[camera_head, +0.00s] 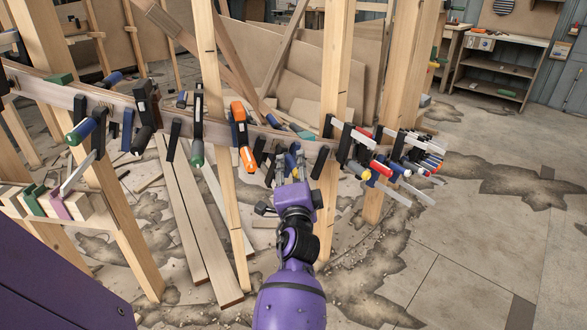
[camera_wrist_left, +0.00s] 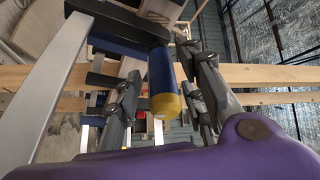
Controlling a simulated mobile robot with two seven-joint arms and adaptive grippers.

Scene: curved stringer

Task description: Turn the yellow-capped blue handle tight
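The blue handle (camera_wrist_left: 161,72) with its yellow cap (camera_wrist_left: 165,106) shows in the left wrist view, its capped end toward the camera. It belongs to a clamp with a dark body and a pale metal bar. My left gripper (camera_wrist_left: 163,95) is open, with one finger on each side of the handle. A gap shows on the left side; contact on the right side is unclear. In the head view my left gripper (camera_head: 290,165) reaches up to the clamps at the middle of the curved stringer (camera_head: 225,131) and mostly hides this handle. My right gripper is not in view.
Clamps line the stringer on both sides, including an orange one (camera_head: 241,135) to the left and a cluster with red handles (camera_head: 380,167) to the right. Wooden posts (camera_head: 333,95) stand close behind. Loose planks (camera_head: 193,215) lie on the floor; floor at right is open.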

